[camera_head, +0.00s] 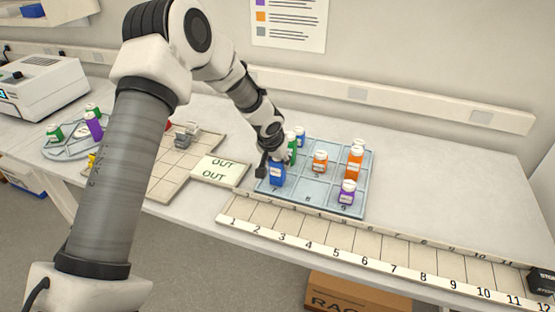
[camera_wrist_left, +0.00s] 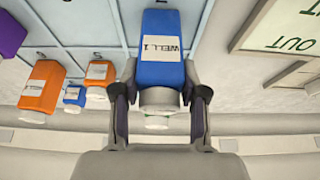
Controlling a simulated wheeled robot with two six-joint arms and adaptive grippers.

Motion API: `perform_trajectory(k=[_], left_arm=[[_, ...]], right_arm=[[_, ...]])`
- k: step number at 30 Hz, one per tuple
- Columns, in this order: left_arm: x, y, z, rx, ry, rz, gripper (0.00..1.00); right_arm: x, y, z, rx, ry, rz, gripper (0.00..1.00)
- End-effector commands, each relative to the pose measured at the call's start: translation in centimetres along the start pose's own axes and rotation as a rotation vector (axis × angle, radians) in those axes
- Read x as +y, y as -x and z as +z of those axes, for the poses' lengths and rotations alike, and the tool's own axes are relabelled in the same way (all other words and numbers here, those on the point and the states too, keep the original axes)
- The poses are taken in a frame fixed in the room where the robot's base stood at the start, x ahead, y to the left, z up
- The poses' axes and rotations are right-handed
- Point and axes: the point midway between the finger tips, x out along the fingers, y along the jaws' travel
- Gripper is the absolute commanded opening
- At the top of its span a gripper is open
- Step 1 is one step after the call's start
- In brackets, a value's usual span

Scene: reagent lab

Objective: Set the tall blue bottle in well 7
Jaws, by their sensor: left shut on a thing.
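The tall blue bottle (camera_head: 277,174) has a white cap and a white label; in the left wrist view its label on the blue bottle (camera_wrist_left: 158,60) reads "WELL 1". My left gripper (camera_head: 268,163) is shut on it near the cap, with one finger on each side in the left wrist view (camera_wrist_left: 160,102). The bottle is upright over well 7, at the front left corner of the light blue grid tray (camera_head: 318,188). I cannot tell whether its base touches the well floor. My right gripper is not in view.
The tray also holds a green bottle (camera_head: 292,150), a small blue bottle (camera_head: 299,133), orange bottles (camera_head: 320,161) (camera_head: 355,163) and a purple bottle (camera_head: 347,192). An "OUT" card (camera_head: 219,171) lies left of the tray. A numbered strip (camera_head: 380,262) runs along the front edge.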

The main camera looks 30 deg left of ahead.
Motion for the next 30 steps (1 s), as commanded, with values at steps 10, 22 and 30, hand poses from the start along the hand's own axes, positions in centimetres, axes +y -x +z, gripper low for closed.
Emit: perform_trajectory(k=[10, 22, 30], left_arm=[[0.0, -0.3, 0.1, 0.0, 0.0, 0.0, 0.68], [0.0, 1.1, -0.1, 0.003, 0.0, 0.001, 0.68], [0.1, 8.0, -0.1, 0.006, 0.0, 0.002, 0.68]], right_arm=[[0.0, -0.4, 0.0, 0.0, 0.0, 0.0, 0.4], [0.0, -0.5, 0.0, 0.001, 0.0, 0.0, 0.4], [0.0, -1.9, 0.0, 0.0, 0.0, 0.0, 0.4]])
